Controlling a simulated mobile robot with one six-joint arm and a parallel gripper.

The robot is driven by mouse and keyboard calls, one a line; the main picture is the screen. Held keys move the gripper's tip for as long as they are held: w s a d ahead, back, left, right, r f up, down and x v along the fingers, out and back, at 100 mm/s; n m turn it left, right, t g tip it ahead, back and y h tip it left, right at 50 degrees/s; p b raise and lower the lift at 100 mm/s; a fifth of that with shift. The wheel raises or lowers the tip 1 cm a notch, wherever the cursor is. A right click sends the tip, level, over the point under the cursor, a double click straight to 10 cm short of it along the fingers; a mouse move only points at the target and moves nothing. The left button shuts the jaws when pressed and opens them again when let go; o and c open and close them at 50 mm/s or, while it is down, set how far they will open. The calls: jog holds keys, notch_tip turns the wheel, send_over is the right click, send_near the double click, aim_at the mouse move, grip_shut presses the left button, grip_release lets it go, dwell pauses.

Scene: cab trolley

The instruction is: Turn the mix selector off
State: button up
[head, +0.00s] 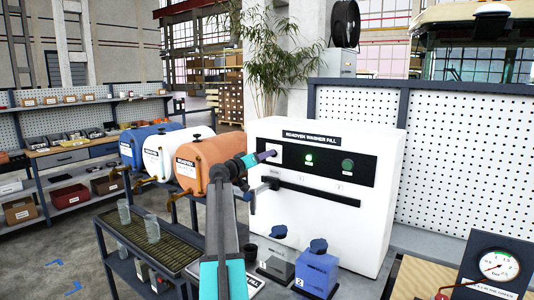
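A white machine marked as a washer fill (383,220) stands in the middle, with a black control panel (328,158) across its front. On the panel a green light (309,159) is lit, and a darker green round button or lamp (347,166) sits to its right. Which control is the mix selector I cannot tell for sure; the panel's left end is partly covered by my gripper. My gripper (269,155) is at that left end, pointing right. Its fingertips are too small to show whether they are apart, or whether they touch a control.
A grey spout (252,198) juts out below the panel. Orange (216,150), white (160,166) and blue (136,143) drums lie left of the machine. Clear cups (152,229) stand on a trolley (116,248). Blue-topped containers (316,272) stand in front. A gauge (499,265) is at right.

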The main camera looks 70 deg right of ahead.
jog(key=shift+p+x, duration=0.55)
jog(key=shift+x, duration=1.3)
jog(key=c, duration=0.9)
jog(key=shift+s+a, duration=0.1)
jog(key=shift+a, duration=0.1)
jog(key=shift+c, duration=0.9)
jog(key=shift+d, duration=0.15)
